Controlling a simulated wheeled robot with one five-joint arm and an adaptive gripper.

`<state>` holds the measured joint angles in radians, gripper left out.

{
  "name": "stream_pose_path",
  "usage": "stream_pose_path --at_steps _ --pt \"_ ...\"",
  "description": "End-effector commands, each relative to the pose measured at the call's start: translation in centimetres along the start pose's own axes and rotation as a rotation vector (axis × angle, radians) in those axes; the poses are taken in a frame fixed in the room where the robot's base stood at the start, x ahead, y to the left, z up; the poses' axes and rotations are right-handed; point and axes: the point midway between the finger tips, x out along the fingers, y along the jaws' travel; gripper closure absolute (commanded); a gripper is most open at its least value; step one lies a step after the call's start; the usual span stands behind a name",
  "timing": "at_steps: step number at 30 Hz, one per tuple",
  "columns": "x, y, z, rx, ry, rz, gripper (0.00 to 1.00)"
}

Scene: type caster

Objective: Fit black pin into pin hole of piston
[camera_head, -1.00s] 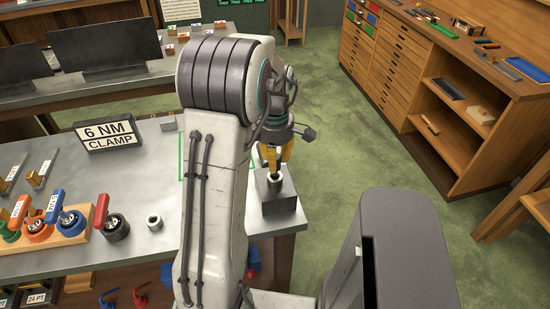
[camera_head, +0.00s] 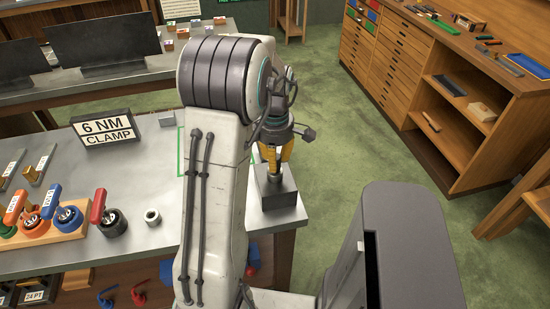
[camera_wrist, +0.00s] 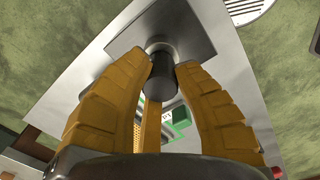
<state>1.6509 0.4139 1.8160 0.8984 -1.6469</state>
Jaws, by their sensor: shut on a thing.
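My gripper (camera_head: 274,165) points down above a dark square block (camera_head: 279,188) at the right end of the grey bench. In the wrist view, its yellow fingers (camera_wrist: 163,62) are shut on a black cylindrical pin (camera_wrist: 158,84). The far end of the pin meets or lies just in front of a small round metallic part (camera_wrist: 158,46), seemingly the piston, standing on the grey block (camera_wrist: 178,25). The pin hole is hidden, so I cannot tell whether the pin is inside it. In the head view, the fingers hide the pin and most of the part.
A white ring-shaped piece (camera_head: 152,217) stands alone on the bench. Clamps with coloured handles (camera_head: 65,216) stand in a row at the left, below a "6 NM CLAMP" sign (camera_head: 105,129). The bench's right edge is close to the block, with green floor beyond.

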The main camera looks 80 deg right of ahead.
Motion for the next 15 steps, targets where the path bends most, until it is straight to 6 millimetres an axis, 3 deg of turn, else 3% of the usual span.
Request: stream_pose_path --at_steps 11,12,15 --pt "0.89 -0.01 0.0 0.0 0.0 0.0 1.0" --pt "0.88 -0.01 0.0 0.0 0.0 0.0 0.71" --pt "0.83 -0.01 0.0 0.0 0.0 0.0 0.62"
